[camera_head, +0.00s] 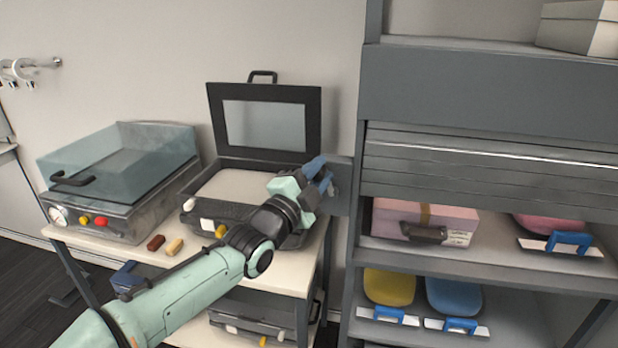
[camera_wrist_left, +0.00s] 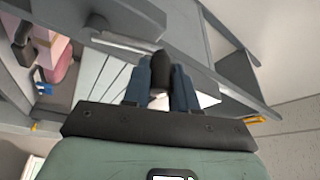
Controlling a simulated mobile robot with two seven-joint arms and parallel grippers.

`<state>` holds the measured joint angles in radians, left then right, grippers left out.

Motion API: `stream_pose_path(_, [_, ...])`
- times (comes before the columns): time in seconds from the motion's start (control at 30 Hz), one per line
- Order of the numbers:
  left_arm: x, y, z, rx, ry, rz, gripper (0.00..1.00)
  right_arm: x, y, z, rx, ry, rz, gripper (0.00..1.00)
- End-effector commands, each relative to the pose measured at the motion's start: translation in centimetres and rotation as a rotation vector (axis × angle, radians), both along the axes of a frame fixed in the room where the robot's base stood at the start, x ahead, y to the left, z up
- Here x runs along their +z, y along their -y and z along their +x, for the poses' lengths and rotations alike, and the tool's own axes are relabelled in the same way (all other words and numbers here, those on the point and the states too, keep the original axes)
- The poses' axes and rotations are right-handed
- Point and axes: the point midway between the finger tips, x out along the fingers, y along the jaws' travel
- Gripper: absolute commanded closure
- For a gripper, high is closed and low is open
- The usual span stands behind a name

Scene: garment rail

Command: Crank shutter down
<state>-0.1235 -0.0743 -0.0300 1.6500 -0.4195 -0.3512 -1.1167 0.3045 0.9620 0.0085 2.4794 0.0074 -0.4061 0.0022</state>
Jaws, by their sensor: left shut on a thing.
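The grey slatted shutter (camera_head: 480,165) hangs partway down in the cabinet. Its lower edge is just above a pink box, and the compartment below stays open. My left gripper (camera_head: 322,178) is at the cabinet's left side, next to a grey side plate (camera_head: 343,172). In the left wrist view the blue fingers (camera_wrist_left: 163,85) are shut on a dark crank knob (camera_wrist_left: 162,62). The rest of the crank is mostly hidden by the gripper. My right gripper is in neither view.
An open black case (camera_head: 265,115) and a machine with a clear lid (camera_head: 120,155) stand on the table left of the cabinet, close to my left arm. The pink box (camera_head: 425,218) sits under the shutter. Yellow and blue items (camera_head: 390,287) fill the lower shelf.

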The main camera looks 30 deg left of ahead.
Motion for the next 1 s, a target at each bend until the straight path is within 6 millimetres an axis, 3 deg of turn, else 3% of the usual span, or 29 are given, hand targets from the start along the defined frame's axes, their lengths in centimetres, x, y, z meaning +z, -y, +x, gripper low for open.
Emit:
stream_pose_path(0.4, [0.0,2.6,0.7,0.0,-0.091,0.362,1.0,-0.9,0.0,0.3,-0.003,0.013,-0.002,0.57])
stream_pose_path(1.0, [-0.4,4.9,1.3,-0.001,-0.165,0.666,1.0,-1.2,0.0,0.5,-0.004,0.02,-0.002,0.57])
